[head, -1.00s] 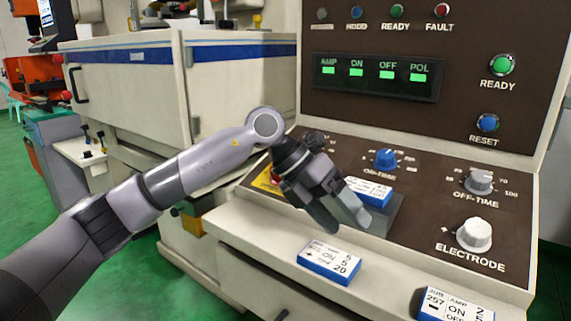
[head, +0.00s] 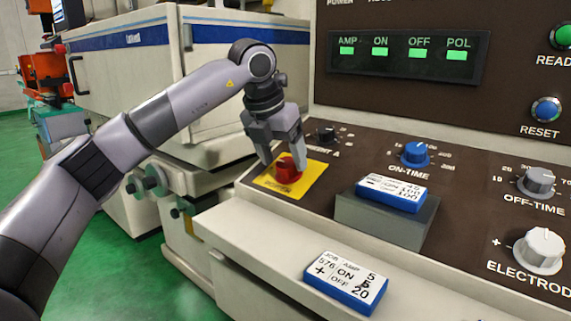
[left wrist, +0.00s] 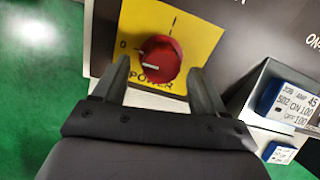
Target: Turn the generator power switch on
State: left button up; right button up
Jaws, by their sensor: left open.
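The generator power switch (head: 288,170) is a red rotary knob on a yellow plate (head: 311,183) at the panel's left corner. In the left wrist view the red knob (left wrist: 160,60) shows a white pointer mark on its left side, near the "0", and "POWER" is printed below it. My left gripper (head: 284,160) is open, pointing down, with its fingers on either side of the knob. In the left wrist view the fingertips (left wrist: 160,72) flank the knob, with gaps showing. My right gripper is not in view.
A blue job card block (head: 392,193) rests on a grey block (head: 385,220) right of the switch. Another job card block (head: 346,283) lies on the front ledge. The ON-TIME (head: 415,153), OFF-TIME (head: 537,182) and ELECTRODE (head: 540,250) knobs stand further right.

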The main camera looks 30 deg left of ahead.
pick_arm(q)
jog(key=shift+x, duration=1.05)
jog(key=c, duration=1.1)
jog(key=shift+o, duration=0.2)
